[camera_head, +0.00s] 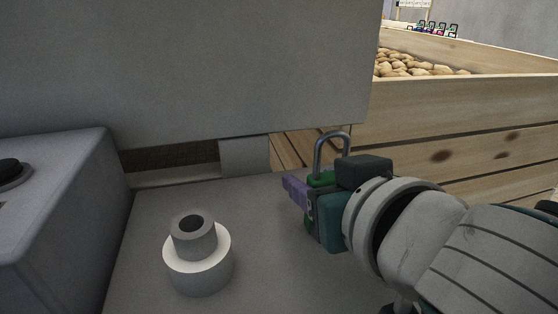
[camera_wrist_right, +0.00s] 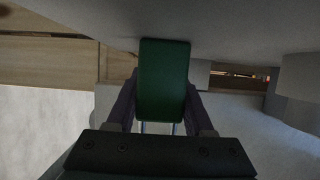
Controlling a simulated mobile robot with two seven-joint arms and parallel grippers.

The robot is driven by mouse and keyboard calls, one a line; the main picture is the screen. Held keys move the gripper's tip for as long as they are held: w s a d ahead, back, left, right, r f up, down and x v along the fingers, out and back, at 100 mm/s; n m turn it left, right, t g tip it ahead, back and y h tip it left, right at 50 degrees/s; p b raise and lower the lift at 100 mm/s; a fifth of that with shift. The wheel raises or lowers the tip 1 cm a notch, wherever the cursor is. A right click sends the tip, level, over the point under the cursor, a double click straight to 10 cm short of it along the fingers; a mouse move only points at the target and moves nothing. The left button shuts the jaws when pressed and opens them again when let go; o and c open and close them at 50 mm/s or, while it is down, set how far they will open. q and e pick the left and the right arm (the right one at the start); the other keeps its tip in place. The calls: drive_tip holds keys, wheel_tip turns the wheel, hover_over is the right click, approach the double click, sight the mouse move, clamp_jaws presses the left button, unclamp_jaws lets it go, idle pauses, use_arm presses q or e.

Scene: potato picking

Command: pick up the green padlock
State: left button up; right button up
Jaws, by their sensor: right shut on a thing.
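The green padlock (camera_head: 322,179) has a grey metal shackle that points upward in the head view. My right gripper (camera_head: 304,191) comes in from the right and is shut on the padlock's body, above the grey surface. In the right wrist view the green body of the padlock (camera_wrist_right: 163,80) fills the space between the two purple fingers of my right gripper (camera_wrist_right: 160,105). The fingers partly hide the padlock in the head view. My left gripper is in neither view.
A grey stepped cylinder (camera_head: 198,262) stands on the grey surface (camera_head: 262,270) at left of centre. A large grey panel (camera_head: 190,70) hangs behind. A wooden crate (camera_head: 450,115) with potatoes (camera_head: 405,65) stands at the back right. Several small padlocks (camera_head: 435,28) stand far behind.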

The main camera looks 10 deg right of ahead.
clamp_jaws()
drive_tip(key=shift+r, duration=0.1)
wheel_tip(320, 180, up, 19)
drive_tip(key=p, duration=0.7)
drive_tip(key=s+d+r+n+g+y+p, duration=0.3)
drive_tip(key=s+r+n+y+p, duration=0.25)
drive_tip(key=r, duration=0.35)
drive_tip(key=s+d+r+n+g+y+p, duration=0.3)
drive_tip(key=s+r+n+y+p, duration=0.3)
drive_tip(key=r, duration=0.3)
wheel_tip(320, 180, up, 32)
drive_tip(key=m+h+p, duration=0.1)
drive_tip(key=p, duration=3.6)
drive_tip(key=shift+a+t, duration=0.15)
drive_tip(key=shift+t, duration=0.15)
drive_tip(key=shift+f, duration=0.1)
